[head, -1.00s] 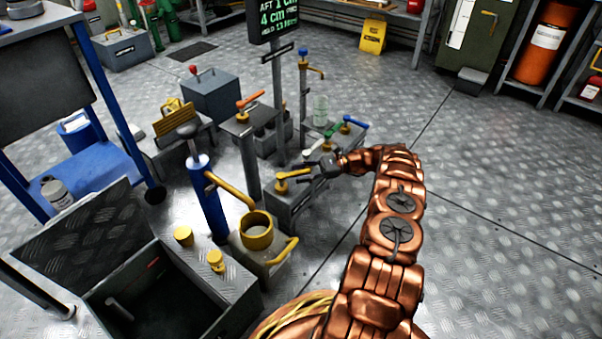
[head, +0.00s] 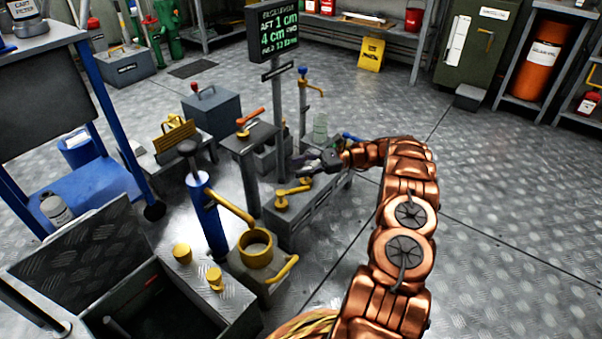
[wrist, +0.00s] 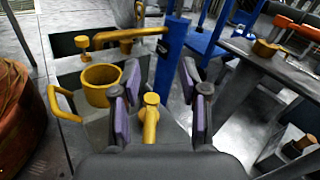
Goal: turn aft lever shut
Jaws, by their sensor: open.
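A yellow lever (head: 292,191) sits on the near end of a low grey valve block (head: 300,215). Its handle points right in the head view. No label shows which lever is the aft one. My gripper (head: 318,163) is open and empty, just beyond and above this lever in the head view. In the wrist view a yellow lever (wrist: 151,118) shows between the open fingers of my gripper (wrist: 160,95), with no clear contact. The sign (head: 277,30) reads AFT 1 cm and 4 cm FWD.
A blue lever (head: 350,137) shows behind my gripper. An orange lever (head: 250,117) stands on a pedestal to the left. A blue hand pump (head: 207,215) and a yellow cup (head: 256,249) stand nearer. The floor on the right is clear.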

